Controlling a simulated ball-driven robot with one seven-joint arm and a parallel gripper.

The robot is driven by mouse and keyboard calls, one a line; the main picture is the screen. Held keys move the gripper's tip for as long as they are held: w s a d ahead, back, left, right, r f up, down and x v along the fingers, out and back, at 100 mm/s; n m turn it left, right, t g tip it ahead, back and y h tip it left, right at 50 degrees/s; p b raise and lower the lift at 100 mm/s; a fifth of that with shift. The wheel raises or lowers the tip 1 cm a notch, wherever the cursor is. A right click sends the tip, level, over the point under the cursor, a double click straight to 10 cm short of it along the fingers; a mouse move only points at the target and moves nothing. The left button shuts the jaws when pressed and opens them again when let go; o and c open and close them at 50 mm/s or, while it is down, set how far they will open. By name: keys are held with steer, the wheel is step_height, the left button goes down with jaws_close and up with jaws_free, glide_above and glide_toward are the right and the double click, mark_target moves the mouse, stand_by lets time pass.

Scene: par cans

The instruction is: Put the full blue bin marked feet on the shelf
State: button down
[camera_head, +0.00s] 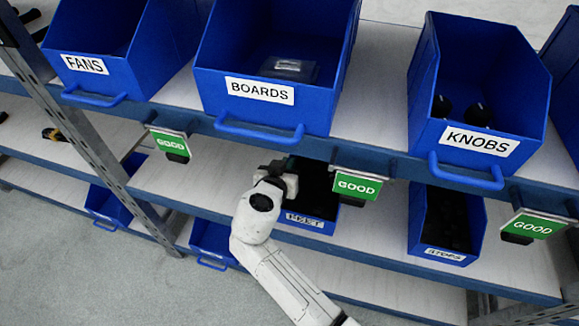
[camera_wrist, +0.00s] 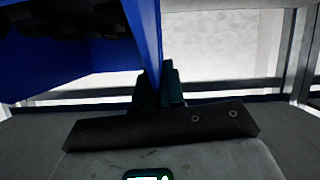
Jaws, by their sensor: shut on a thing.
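The blue bin marked FEET (camera_head: 322,228) is at the middle shelf level, below the BOARDS bin. Dark contents show inside it, and my arm and the upper shelf hide part of it. My gripper (camera_head: 282,178) is at its left side. In the wrist view, my gripper (camera_wrist: 159,86) is shut on a thin blue wall of the bin (camera_wrist: 145,30), with dark pieces inside at upper left. The middle shelf (camera_head: 360,245) is pale with a blue front edge. I cannot tell whether the bin touches the shelf.
Above stand the FANS (camera_head: 85,64), BOARDS (camera_head: 259,90) and KNOBS (camera_head: 480,141) bins. Green GOOD tags (camera_head: 358,186) hang from the upper shelf edge close to my gripper. A bin marked STOPS (camera_head: 445,254) stands to the right, with bare shelf between. A metal post (camera_head: 110,170) is at left.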

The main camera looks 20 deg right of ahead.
steer(key=shift+w+d, duration=0.6)
steer(key=shift+w, duration=0.25)
steer(key=shift+f, duration=1.7)
steer(key=c, duration=1.2)
jaws_free()
steer(key=shift+f, duration=0.1)
steer(key=shift+c, duration=0.2)
steer(key=v, duration=1.2)
